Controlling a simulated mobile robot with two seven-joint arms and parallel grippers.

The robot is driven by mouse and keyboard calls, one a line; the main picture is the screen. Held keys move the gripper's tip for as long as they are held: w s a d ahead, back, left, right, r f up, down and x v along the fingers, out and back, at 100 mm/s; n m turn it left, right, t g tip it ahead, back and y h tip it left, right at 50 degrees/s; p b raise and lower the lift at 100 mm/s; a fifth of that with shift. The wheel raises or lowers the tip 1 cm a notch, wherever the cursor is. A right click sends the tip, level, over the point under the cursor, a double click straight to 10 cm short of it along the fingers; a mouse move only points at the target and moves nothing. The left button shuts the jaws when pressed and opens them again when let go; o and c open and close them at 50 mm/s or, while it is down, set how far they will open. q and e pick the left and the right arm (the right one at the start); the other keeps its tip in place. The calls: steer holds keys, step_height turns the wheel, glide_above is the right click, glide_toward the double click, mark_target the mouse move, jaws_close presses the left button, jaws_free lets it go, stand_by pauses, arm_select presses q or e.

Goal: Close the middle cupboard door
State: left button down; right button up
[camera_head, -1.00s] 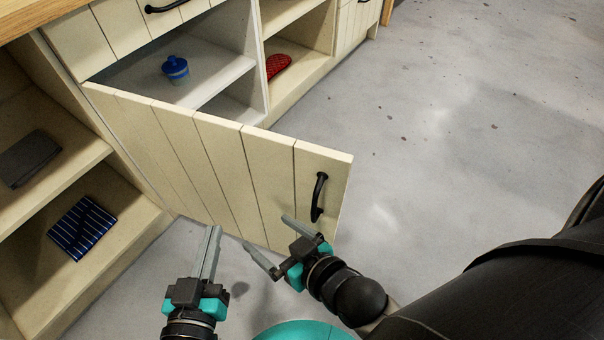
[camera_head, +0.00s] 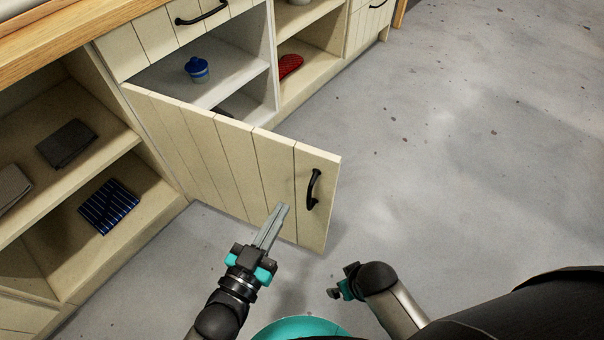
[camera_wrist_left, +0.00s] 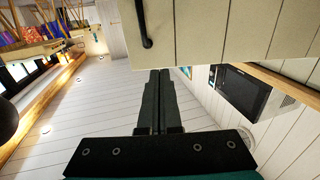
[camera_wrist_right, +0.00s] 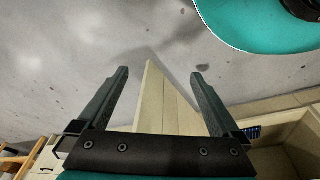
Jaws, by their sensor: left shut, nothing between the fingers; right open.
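The middle cupboard door (camera_head: 228,165) is cream, planked and swung wide open into the room. Its black handle (camera_head: 313,189) is near the free edge. My left gripper (camera_head: 281,208) is shut and empty, its fingertips overlapping the door's lower part in the head view; touching or not, I cannot tell. In the left wrist view the door (camera_wrist_left: 215,28) and handle (camera_wrist_left: 144,24) are just beyond the shut fingers (camera_wrist_left: 160,75). My right gripper (camera_wrist_right: 160,72) is open and empty, with the door (camera_wrist_right: 165,105) showing between its fingers; in the head view it is right of the door.
The opened compartment holds a blue container (camera_head: 197,70) on its shelf. Open shelves at left hold grey cloths (camera_head: 67,144) and a blue striped cloth (camera_head: 108,206). A red item (camera_head: 290,66) lies in the right compartment. The grey floor (camera_head: 450,150) at right is clear.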

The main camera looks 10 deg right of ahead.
arm_select(q)
steer(key=b, duration=0.3)
glide_toward(307, 163)
steer(key=x, duration=0.4)
steer(key=shift+w+d+f, duration=0.1)
steer(key=shift+w+d, duration=0.05)
steer(key=shift+b+x, duration=0.3)
steer(key=shift+x, duration=0.9)
arm_select(e)
steer(key=w+r+t, duration=0.1)
steer(key=w+r, duration=0.2)
steer(key=r, duration=0.4)
steer(key=shift+w+a+r, duration=0.2)
steer(key=shift+a+r, duration=0.05)
steer(key=shift+r, duration=0.1)
steer(key=shift+w, duration=0.1)
